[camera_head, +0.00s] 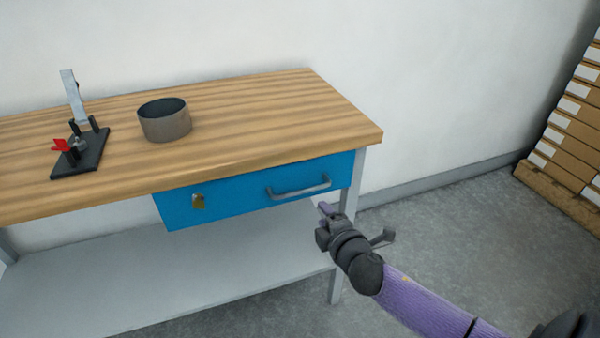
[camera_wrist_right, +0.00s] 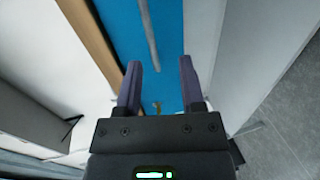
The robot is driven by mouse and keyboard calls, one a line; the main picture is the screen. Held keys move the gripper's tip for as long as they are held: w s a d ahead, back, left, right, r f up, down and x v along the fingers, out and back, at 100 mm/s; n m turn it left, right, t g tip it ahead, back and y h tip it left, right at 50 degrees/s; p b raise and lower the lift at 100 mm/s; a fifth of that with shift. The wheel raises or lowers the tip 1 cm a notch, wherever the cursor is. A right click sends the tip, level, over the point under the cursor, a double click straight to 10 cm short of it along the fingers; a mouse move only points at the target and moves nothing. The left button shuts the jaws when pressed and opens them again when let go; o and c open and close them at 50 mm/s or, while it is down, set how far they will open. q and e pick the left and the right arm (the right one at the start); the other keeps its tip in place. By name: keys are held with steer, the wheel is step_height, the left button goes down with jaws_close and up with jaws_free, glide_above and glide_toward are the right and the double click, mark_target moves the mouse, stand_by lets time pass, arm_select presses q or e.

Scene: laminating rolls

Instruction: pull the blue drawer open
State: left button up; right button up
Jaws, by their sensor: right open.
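The blue drawer (camera_head: 236,197) sits under the right part of the wooden workbench top and looks shut. Its grey bar handle (camera_head: 300,190) is on the right half of its front, and a brass padlock (camera_head: 198,201) is on the left half. My right gripper (camera_head: 323,211) is just below and right of the handle, apart from it. In the right wrist view, my right gripper (camera_wrist_right: 160,68) is open and empty, its two purple fingers pointing toward the blue front (camera_wrist_right: 169,70). The handle (camera_wrist_right: 148,30) lies ahead of the fingertips there. My left gripper is not in view.
On the wooden bench top (camera_head: 260,110) stand a grey metal pot (camera_head: 166,124) and a black device (camera_head: 82,152) with a red knob. A grey lower shelf (camera_head: 190,270) runs underneath. Stacked cardboard boxes (camera_head: 575,125) stand at far right. The floor (camera_head: 440,230) right of the bench is clear.

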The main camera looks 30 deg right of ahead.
mark_target(308, 191)
steer(key=b+x, duration=0.1)
steer(key=x, duration=0.2)
steer(key=r+b+x, duration=0.1)
steer(key=b+x, duration=0.1)
steer(key=x, duration=0.1)
steer(key=b+x, duration=0.1)
steer(key=x, duration=0.2)
steer(key=shift+w+a+r, duration=0.1)
steer(key=shift+w+r, duration=0.05)
steer(key=shift+w, duration=0.3)
steer(key=shift+w+r, duration=0.1)
steer(key=shift+w, duration=0.05)
steer(key=shift+c, duration=0.3)
jaws_close()
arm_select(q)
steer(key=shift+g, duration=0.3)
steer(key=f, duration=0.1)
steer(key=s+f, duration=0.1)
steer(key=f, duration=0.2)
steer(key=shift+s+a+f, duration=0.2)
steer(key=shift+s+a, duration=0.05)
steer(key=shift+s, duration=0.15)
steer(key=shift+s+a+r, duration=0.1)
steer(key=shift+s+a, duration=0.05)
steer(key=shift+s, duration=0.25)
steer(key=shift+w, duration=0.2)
